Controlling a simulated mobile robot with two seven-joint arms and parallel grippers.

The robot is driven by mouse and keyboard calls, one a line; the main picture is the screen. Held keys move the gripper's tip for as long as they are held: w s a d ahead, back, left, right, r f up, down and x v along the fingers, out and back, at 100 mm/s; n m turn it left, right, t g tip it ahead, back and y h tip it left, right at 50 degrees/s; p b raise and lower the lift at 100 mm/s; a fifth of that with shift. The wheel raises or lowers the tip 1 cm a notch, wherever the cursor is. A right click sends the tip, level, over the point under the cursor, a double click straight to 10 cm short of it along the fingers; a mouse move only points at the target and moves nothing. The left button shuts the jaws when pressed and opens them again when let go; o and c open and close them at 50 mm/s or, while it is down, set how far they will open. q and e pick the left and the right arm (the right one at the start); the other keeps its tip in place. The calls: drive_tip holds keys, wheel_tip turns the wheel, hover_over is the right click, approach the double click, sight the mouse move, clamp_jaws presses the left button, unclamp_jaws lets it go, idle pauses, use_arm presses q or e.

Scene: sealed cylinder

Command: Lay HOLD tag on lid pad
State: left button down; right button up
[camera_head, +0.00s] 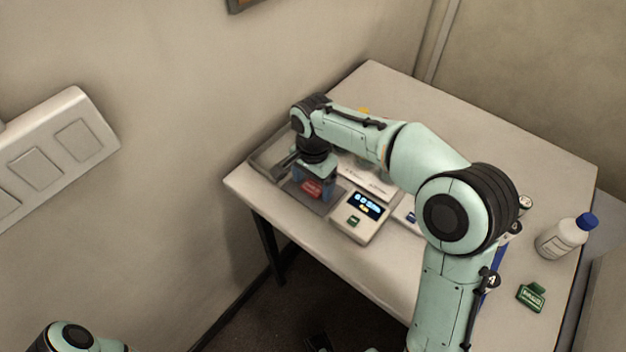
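My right arm reaches over the table from the lower right. Its gripper (315,190) points down at the table's left end, above a dark plate. A small red piece with pale lettering, probably the HOLD tag (312,188), shows at its fingertips. The lettering is too small to read. I cannot tell whether the fingers are closed on the red piece or only beside it, or whether it touches what is below. I cannot make out the lid pad or the cylinder. Part of my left arm shows at the lower left; its gripper is not visible.
A device with a lit display (366,206) stands right of the gripper. A grey tray (268,152) lies behind it. A white bottle with a blue cap (563,238) and a green labelled piece (532,296) are at the right. The table's front strip (300,232) is clear.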

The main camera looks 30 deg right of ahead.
sight(313, 188)
wheel_tip(313, 188, up, 12)
drive_tip(key=p, duration=0.2)
drive_tip(key=shift+r, duration=0.2)
idle(0.6)
